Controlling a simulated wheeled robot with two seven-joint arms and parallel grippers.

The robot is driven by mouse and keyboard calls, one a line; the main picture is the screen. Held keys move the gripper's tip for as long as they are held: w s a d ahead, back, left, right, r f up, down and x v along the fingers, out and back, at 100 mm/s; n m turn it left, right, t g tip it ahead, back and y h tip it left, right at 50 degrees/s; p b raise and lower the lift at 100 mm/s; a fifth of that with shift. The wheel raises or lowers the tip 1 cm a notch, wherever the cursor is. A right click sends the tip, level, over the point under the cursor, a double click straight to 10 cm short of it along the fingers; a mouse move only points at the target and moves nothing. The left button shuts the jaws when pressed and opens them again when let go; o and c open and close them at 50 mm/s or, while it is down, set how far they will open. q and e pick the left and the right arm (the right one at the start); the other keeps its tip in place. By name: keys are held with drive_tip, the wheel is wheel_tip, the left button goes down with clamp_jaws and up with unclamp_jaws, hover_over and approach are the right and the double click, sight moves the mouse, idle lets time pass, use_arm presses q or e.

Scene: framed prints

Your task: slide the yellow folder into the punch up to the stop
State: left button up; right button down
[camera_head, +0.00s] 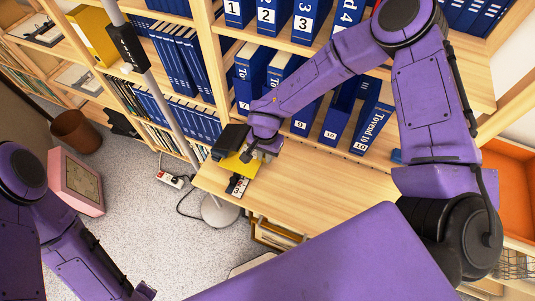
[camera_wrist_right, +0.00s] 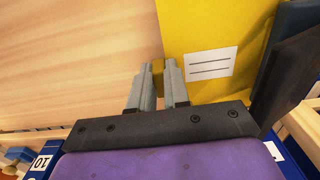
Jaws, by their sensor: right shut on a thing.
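The yellow folder (camera_head: 236,168) lies at the left end of the wooden desk, under my right gripper (camera_head: 268,153). In the right wrist view the yellow folder (camera_wrist_right: 208,25) carries a white label with dark lines. There my right gripper (camera_wrist_right: 159,70) is shut on a yellow part at the folder's edge. A dark block, which looks like the punch (camera_head: 229,142), stands beside the folder at the desk's left end. A dark body also shows right of the folder in the wrist view (camera_wrist_right: 283,78). How far the folder reaches into it cannot be told. My left gripper is outside the view.
Numbered blue binders (camera_head: 305,110) stand behind the desk (camera_head: 320,185), whose middle is clear. A black-and-white item (camera_head: 237,185) lies at the desk's front left edge. A grey pole (camera_head: 170,110) rises left of the desk. A pink box (camera_head: 76,180) stands on the floor.

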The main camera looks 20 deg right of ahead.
drive_tip(key=shift+w+a, duration=0.25)
idle(0.3)
drive_tip(key=c, duration=1)
unclamp_jaws()
wheel_tip(320, 180, up, 7)
drive_tip(key=p, duration=0.8)
drive_tip(key=shift+r, duration=0.1)
drive_tip(key=shift+f, duration=0.2)
